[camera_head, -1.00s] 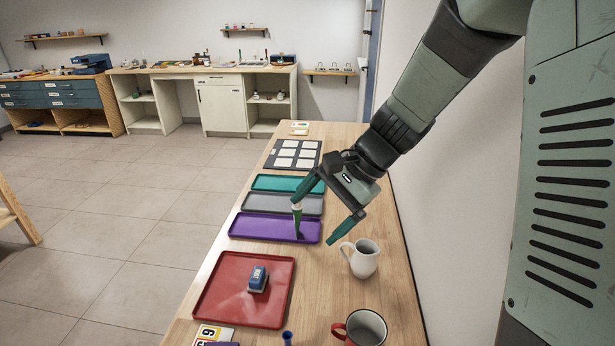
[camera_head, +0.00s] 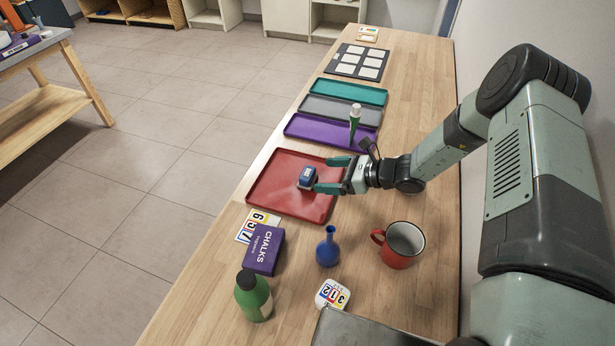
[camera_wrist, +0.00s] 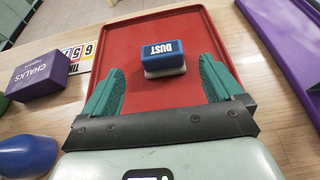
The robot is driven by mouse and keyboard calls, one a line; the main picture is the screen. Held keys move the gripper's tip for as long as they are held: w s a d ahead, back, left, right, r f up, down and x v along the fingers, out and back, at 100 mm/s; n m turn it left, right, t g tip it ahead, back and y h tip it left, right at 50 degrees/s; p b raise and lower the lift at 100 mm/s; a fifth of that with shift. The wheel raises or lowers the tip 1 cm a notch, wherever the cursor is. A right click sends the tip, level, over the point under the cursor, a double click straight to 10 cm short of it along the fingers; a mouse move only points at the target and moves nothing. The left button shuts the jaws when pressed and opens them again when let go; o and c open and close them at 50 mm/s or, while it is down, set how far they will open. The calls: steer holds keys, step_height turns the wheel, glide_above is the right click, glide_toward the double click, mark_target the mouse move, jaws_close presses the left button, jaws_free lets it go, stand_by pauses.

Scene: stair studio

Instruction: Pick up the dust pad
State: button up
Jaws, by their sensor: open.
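The dust pad (camera_head: 307,178) is a small blue block with a pale underside, lying on the red tray (camera_head: 272,194). In the wrist view the dust pad (camera_wrist: 164,56) shows the white word DUST on its side, and it stands ahead of the fingertips, between their lines. My gripper (camera_head: 328,174) is open, with one green finger on either side of the pad's near end in the head view. In the wrist view my gripper (camera_wrist: 161,76) has nothing between its fingers, and the pad looks clear of both. The white pitcher is not visible now.
Nearer are a red mug (camera_head: 399,245), blue vase (camera_head: 328,247), green bottle (camera_head: 253,296) and purple chalk box (camera_head: 265,249).

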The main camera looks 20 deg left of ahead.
mark_target(310, 173)
steer(key=x, duration=0.9)
steer(key=shift+w+r, duration=0.15)
steer(key=c, duration=1)
steer(key=shift+c, duration=0.2)
